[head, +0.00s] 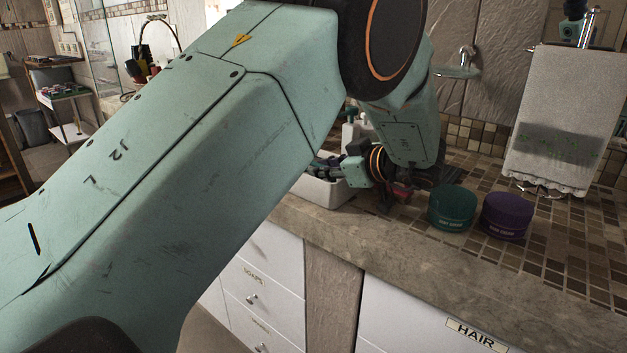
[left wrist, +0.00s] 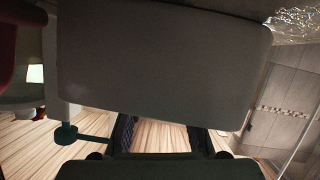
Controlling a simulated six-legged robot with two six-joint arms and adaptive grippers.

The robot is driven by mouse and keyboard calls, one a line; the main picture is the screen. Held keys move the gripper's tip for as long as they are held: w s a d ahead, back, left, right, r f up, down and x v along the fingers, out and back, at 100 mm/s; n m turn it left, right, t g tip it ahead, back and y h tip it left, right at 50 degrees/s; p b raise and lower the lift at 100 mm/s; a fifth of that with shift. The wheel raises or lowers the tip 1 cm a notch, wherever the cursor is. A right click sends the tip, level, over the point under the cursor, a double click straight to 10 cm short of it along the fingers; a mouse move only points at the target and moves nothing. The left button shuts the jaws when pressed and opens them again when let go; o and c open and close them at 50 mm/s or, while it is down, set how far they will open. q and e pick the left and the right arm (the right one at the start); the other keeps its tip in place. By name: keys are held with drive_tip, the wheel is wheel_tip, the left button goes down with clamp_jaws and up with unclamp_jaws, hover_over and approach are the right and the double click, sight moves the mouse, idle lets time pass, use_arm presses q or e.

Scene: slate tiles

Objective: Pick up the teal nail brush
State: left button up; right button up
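I cannot make out a teal nail brush in either view. My left gripper (head: 326,166) is at the white tray (head: 325,194) on the counter, partly hidden behind my own arm. In the left wrist view my left gripper (left wrist: 160,135) has its two dark fingers apart, with only background visible between their tips. A large pale grey-white surface (left wrist: 160,60) fills the middle of that view, close in front of the fingers; I cannot tell for sure what it is. My right gripper is not in view.
A teal-green jar (head: 453,208) and a purple jar (head: 507,216) stand on the tiled counter right of my wrist. A small red thing (head: 401,190) is partly hidden under it. A grey towel (head: 566,120) hangs at right. A teal pump top (left wrist: 66,133) shows in the left wrist view.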

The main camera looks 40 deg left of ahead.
use_arm(q)
drive_tip(key=shift+w+a+f, duration=0.15)
drive_tip(key=shift+a, duration=0.05)
drive_tip(key=shift+d, duration=0.1)
drive_tip(key=shift+s+d+r, duration=0.15)
drive_tip(key=shift+s+r, duration=0.05)
drive_tip(key=shift+r, duration=0.05)
drive_tip(key=c, duration=0.3)
clamp_jaws()
drive_tip(key=shift+w+f, duration=0.1)
drive_tip(key=shift+f, duration=0.1)
drive_tip(key=shift+r, duration=0.15)
